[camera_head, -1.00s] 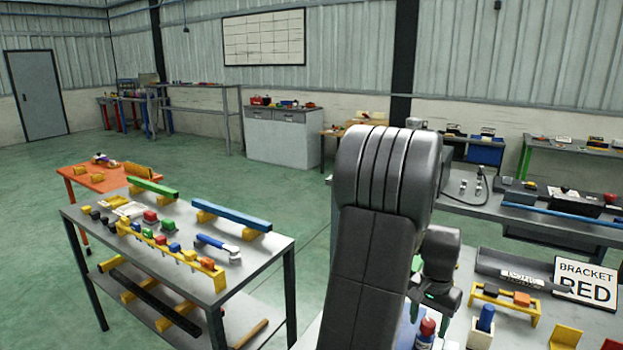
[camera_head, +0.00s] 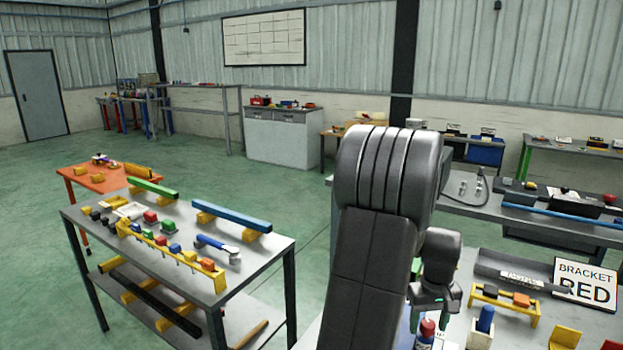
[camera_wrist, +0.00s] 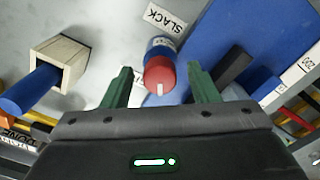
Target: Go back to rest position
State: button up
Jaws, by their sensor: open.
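My gripper (camera_head: 428,322) is over the near workbench at the right in the head view, partly behind my own arm. In the wrist view my gripper (camera_wrist: 160,88) is open, with its two green fingers apart. A blue bottle-like object with a red cap (camera_wrist: 159,72) shows between and beyond the fingers; I cannot tell whether they touch it. The same red-capped object (camera_head: 426,332) shows just below the gripper in the head view. Nothing is seen held.
A "BRACKET RED" sign (camera_head: 585,284) and a yellow rack (camera_head: 503,303) stand on the bench at right. A grey table (camera_head: 262,262) with coloured parts is at left, with open floor beyond.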

jog(key=shift+n, duration=1.2)
